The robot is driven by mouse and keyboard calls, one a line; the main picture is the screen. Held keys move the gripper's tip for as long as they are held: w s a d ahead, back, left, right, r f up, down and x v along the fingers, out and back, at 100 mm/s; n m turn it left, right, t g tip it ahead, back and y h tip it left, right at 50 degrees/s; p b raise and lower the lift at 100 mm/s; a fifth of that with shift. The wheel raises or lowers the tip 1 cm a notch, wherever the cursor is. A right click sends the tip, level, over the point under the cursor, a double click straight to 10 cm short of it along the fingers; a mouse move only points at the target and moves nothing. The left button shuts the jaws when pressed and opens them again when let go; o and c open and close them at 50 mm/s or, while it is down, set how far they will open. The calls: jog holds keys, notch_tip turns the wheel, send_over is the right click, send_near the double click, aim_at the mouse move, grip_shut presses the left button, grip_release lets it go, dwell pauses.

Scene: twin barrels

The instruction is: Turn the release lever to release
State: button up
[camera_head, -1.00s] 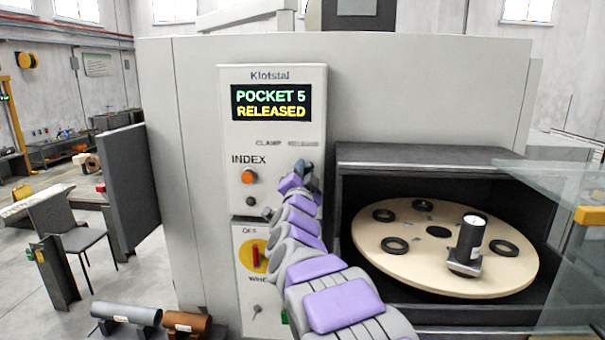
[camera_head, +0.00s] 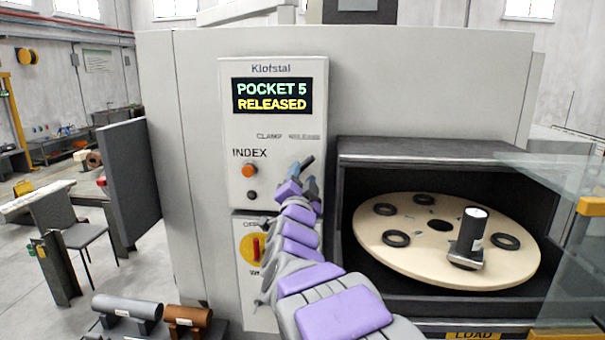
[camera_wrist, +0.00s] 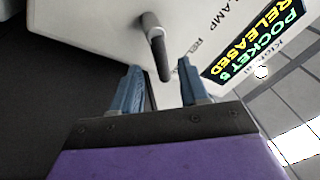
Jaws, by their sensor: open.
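The display (camera_head: 272,95) on the grey control panel reads "POCKET 5 RELEASED". The dark release lever (camera_wrist: 158,48) sticks out from the panel in the wrist view, near the CLAMP and RELEASE lettering. My gripper (camera_wrist: 162,90) is open, with its two blue fingers apart. The lever's tip lies between and just beyond the fingertips in that view; I cannot tell whether they touch. In the head view my gripper (camera_head: 306,170) is in front of the panel below the RELEASE label, and my arm hides part of the panel.
An orange INDEX button (camera_head: 249,171) and a red-and-yellow switch (camera_head: 255,248) are on the panel. To the right, a round carousel plate (camera_head: 400,258) with several black rings carries a dark cylindrical tool holder (camera_head: 468,236). A glass door (camera_head: 560,190) stands at the far right.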

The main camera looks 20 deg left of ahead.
jog(key=v, duration=1.2)
jog(key=shift+f+b, duration=0.25)
jog(key=shift+b, duration=0.15)
jog(key=shift+a, duration=0.1)
